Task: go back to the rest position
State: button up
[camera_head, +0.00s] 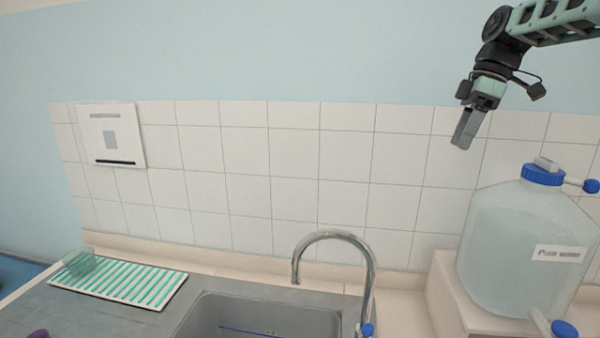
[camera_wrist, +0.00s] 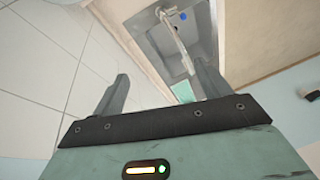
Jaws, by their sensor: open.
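My gripper (camera_head: 464,130) hangs in the air at the upper right of the head view, in front of the tiled wall and above and left of the large water jug. Its fingers point down and nothing is between them. In the wrist view my gripper (camera_wrist: 158,88) shows two grey fingers spread apart and empty. Beyond the fingers, the sink and tap lie well away from them.
A grey sink (camera_head: 195,318) with a curved tap (camera_head: 335,236) is at the bottom middle. A clear jug (camera_head: 520,235) with blue caps stands on a ledge at right. A green-striped rack (camera_head: 150,290) holding a clear beaker (camera_head: 79,263) is at left. The air before the wall is free.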

jog(key=s+a+f+m+h+b, duration=0.1)
jog(key=s+a+f+b, duration=0.2)
jog(key=s+a+f, duration=0.55)
jog(key=s+a+f+m+h+b, duration=0.1)
jog(key=s+a+f+m+b, duration=0.15)
jog(key=s+a+f, duration=0.6)
jog(key=s+a+f+b, duration=0.2)
jog(key=s+f, duration=0.6)
jog(key=s, duration=0.1)
jog(key=s+a+f+m+h+b, duration=0.1)
jog(key=s+a+f+b, duration=0.1)
jog(key=s+f, duration=0.6)
jog(key=shift+s+a+b, duration=0.25)
jog(key=shift+s+b, duration=0.2)
jog(key=shift+b, duration=0.35)
